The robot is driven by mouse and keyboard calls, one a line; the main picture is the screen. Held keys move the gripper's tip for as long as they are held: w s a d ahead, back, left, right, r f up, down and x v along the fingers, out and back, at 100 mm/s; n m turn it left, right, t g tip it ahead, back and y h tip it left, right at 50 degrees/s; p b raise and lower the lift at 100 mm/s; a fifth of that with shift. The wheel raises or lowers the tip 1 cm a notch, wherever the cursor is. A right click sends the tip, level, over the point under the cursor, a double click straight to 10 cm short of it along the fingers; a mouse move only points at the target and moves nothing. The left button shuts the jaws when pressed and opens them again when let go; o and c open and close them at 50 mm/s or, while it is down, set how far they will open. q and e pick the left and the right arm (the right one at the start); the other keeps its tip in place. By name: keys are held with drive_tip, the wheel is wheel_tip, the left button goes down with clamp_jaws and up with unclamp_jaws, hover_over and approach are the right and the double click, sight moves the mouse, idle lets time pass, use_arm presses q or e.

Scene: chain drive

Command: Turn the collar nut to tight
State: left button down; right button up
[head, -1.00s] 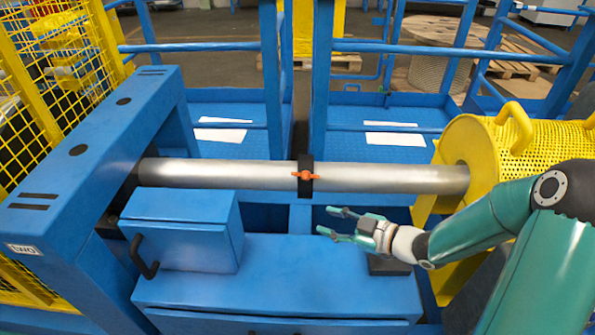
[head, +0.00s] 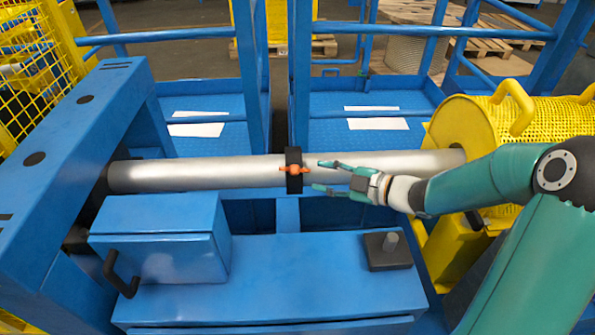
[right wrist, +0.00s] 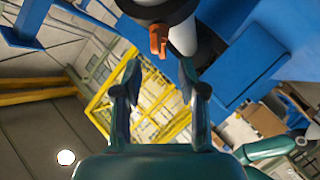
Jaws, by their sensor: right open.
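The collar nut (head: 293,170) is an orange winged piece on a black collar (head: 294,184) around the long grey shaft (head: 210,174). In the right wrist view the orange nut (right wrist: 158,40) shows beyond the fingertips, near the top. My right gripper (head: 318,177) is open and empty, its fingers pointing left at the nut from a short distance to its right. The open fingers also show in the right wrist view (right wrist: 158,72), with the nut ahead of the gap and apart from them. My left gripper is not in view.
A blue cabinet (head: 162,263) with a black handle stands in front of the shaft at left. A dark block with a grey peg (head: 388,252) sits on the blue bench at right. A yellow perforated guard (head: 525,125) encloses the shaft's right end. Blue rails stand behind.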

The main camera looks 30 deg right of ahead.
sight(299, 171)
drive_tip(key=x, duration=0.8)
drive_tip(key=shift+f, duration=0.1)
clamp_jaws()
